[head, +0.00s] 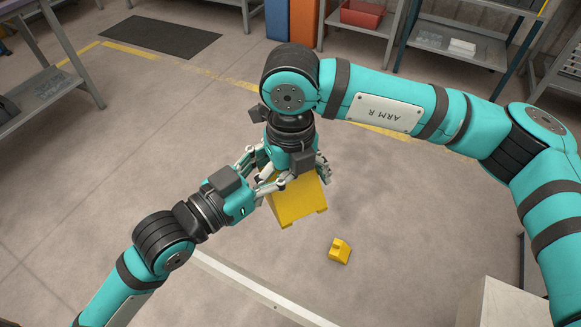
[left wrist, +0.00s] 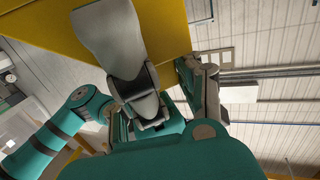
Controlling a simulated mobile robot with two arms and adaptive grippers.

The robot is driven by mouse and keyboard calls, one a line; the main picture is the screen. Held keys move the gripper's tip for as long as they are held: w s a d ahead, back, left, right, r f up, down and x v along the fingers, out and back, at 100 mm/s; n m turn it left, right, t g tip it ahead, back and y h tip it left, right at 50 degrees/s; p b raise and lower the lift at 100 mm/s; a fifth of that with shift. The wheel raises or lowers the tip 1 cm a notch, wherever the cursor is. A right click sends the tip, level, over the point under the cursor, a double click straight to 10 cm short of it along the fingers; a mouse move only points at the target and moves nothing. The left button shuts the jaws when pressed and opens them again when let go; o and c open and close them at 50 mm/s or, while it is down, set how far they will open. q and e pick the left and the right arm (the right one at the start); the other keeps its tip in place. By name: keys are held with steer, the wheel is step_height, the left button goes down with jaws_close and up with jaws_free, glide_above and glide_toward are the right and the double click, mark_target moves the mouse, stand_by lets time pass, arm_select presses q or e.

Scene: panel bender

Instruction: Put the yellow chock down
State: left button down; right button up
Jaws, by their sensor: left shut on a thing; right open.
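The yellow chock (head: 299,202) is a broad yellow block held above the floor near the middle of the head view. My left gripper (head: 270,186) is shut on its left edge. In the left wrist view the chock (left wrist: 50,28) fills the upper left, with a grey finger pad lying against it. My right gripper (head: 298,172) is open, directly over or behind the chock's upper end; its fingers spread to either side. Whether the right fingers touch the chock cannot be told. The chock's upper end is hidden by both grippers.
A second, smaller-looking yellow block (head: 340,251) lies on the concrete floor, below right of the held chock. A pale rail (head: 262,290) crosses the lower middle. Shelving with a red bin (head: 362,14) stands at the back. Open floor lies to the left.

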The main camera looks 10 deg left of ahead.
arm_select(q)
steer(key=shift+r, duration=0.25)
arm_select(e)
steer(key=shift+s+f, duration=0.1)
steer(key=shift+f, duration=0.2)
arm_select(q)
steer(key=shift+r, duration=0.15)
arm_select(e)
steer(key=shift+s+a, duration=0.1)
steer(key=shift+s, duration=0.05)
steer(key=c, duration=1.1)
arm_select(q)
steer(key=c, duration=1)
jaws_free()
arm_select(e)
steer(key=shift+o, duration=0.2)
arm_select(q)
steer(key=shift+o, duration=0.9)
steer(key=shift+f, duration=0.2)
steer(key=shift+f, duration=0.1)
arm_select(e)
steer(key=shift+w, duration=0.2)
